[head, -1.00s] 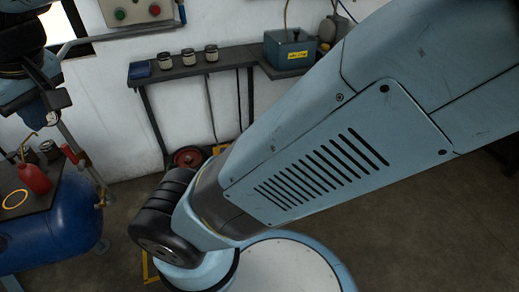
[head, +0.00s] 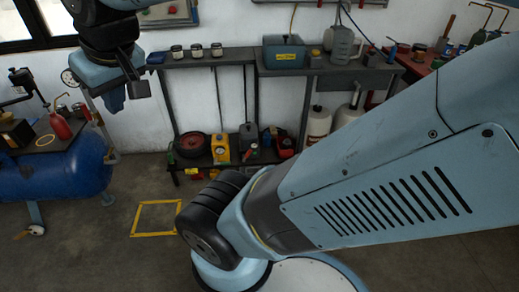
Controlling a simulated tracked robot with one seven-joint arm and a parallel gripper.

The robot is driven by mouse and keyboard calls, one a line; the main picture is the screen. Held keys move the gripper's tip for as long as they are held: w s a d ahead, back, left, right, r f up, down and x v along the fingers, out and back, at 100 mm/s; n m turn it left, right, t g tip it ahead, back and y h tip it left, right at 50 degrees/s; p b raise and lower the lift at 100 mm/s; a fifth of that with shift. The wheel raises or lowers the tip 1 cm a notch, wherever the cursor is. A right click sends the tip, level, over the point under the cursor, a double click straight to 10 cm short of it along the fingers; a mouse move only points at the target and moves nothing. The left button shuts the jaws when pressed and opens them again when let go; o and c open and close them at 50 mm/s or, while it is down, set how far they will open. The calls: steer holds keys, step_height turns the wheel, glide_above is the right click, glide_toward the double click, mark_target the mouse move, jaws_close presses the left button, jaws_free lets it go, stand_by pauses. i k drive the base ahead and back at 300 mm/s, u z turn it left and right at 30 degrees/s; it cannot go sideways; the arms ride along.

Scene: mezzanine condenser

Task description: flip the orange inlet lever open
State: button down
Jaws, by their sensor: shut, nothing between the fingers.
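I cannot make out an orange inlet lever in the head view. A round pressure gauge (head: 69,77) stands above the tank's right end. My gripper (head: 115,101) hangs at the upper left, pointing down, to the right of the gauge and apart from the tank. It looks shut and holds nothing. My own wrist covers part of the wall behind it.
A red oil can (head: 60,127) stands on the tank's plate. A dark bench (head: 235,61) along the wall carries jars and a teal box (head: 284,54); a shelf below holds several tools. A yellow floor frame (head: 157,218) lies on open floor. My arm covers the right side.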

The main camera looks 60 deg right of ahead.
mark_target(247, 156)
steer(key=u, duration=0.05)
steer(key=k, duration=1)
steer(key=u, duration=1.25)
steer(key=i, duration=0.1)
steer(key=z, duration=3.05)
steer(key=i, duration=1)
steer(key=u, duration=0.1)
